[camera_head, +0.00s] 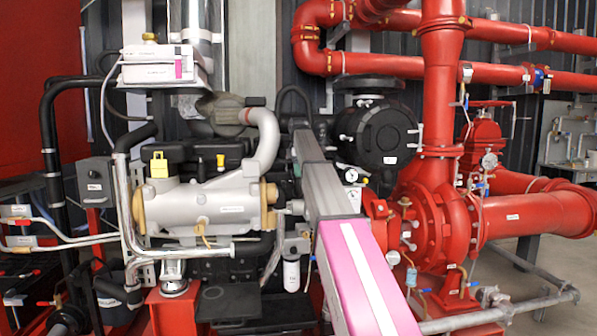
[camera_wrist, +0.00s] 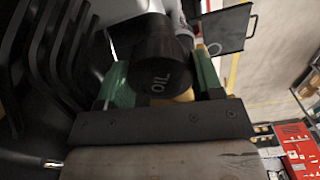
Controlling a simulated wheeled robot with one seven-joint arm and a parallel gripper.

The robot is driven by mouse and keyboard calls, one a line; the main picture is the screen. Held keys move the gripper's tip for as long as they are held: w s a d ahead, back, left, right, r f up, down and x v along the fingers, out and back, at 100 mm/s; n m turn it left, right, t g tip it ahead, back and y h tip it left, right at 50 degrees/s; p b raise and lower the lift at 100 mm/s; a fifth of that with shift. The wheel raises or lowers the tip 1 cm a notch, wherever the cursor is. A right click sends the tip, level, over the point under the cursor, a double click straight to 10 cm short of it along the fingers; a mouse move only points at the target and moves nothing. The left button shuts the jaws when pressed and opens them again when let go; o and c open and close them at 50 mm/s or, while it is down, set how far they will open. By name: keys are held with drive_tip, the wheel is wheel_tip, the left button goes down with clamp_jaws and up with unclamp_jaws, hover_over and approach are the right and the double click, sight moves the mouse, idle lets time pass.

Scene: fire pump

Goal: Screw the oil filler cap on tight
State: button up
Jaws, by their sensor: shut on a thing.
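A small yellow part (camera_wrist: 186,95) shows behind the cap's lower right edge. The cap's underside and the filler neck are hidden, so I cannot tell how the cap sits on its thread. In the head view my arm crosses the middle, and neither the gripper nor the cap can be made out.
The engine's silver manifold (camera_head: 205,205) is left of my arm, and the red pump (camera_head: 430,215) is right of it. Black ribbed engine parts (camera_wrist: 50,60) lie close on the left in the wrist view. Open floor (camera_wrist: 280,55) shows at right, with a red panel (camera_wrist: 300,150) below.

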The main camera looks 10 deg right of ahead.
drive_tip(key=shift+o, duration=0.6)
drive_tip(key=c, duration=0.4)
drive_tip(key=shift+m, duration=1.7)
drive_tip(key=shift+m, duration=1.7)
